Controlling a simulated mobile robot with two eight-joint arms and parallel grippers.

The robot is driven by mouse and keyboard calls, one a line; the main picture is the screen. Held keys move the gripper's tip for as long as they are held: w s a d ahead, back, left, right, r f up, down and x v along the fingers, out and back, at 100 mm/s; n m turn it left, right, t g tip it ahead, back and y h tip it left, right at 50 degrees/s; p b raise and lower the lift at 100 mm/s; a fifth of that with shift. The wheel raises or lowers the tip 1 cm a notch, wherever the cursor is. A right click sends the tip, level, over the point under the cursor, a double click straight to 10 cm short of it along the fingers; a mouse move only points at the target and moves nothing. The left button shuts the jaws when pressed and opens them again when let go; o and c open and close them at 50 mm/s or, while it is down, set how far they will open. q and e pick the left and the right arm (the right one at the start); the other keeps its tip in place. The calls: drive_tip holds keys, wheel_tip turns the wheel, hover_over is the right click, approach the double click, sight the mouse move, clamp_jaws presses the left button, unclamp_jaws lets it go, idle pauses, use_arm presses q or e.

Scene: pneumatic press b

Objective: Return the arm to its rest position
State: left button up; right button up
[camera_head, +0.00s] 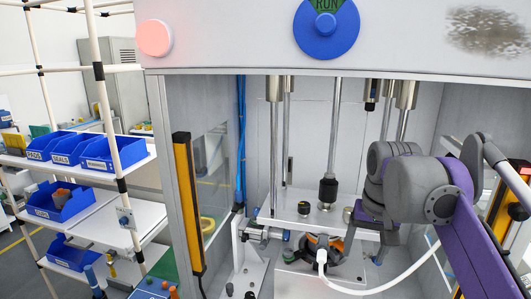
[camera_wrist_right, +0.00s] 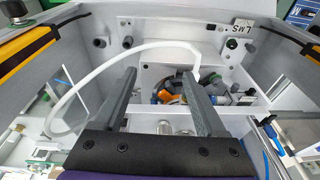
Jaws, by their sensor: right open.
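My right arm (camera_head: 455,205), grey and purple, reaches into the press from the right in the head view. My right gripper (camera_head: 367,248) points down inside the press, to the right of an orange-and-black round part (camera_head: 322,243) in the fixture. In the right wrist view my right gripper (camera_wrist_right: 158,76) has its two grey fingers wide apart, with nothing held between them. A white hose (camera_wrist_right: 98,72) curves beyond the fingers and ends at the round part. It also shows in the head view (camera_head: 375,288). My left gripper is not in view.
The press housing (camera_head: 220,60) overhangs the work space, with a blue RUN button (camera_head: 327,27) on its front. Yellow-and-black light bars (camera_head: 187,195) flank the opening. Vertical rods (camera_head: 336,130) stand behind my gripper. A rack with blue bins (camera_head: 112,153) stands at left.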

drive_tip(key=s+a+f+n+t, duration=0.1)
drive_tip(key=s+f+t, duration=0.1)
drive_tip(key=s+f, duration=0.6)
drive_tip(key=s+a+f+n+t, duration=0.2)
drive_tip(key=s+f, duration=0.7)
drive_tip(key=f, duration=0.9)
drive_tip(key=shift+s+f, duration=0.2)
drive_tip(key=shift+s, duration=0.05)
idle(0.9)
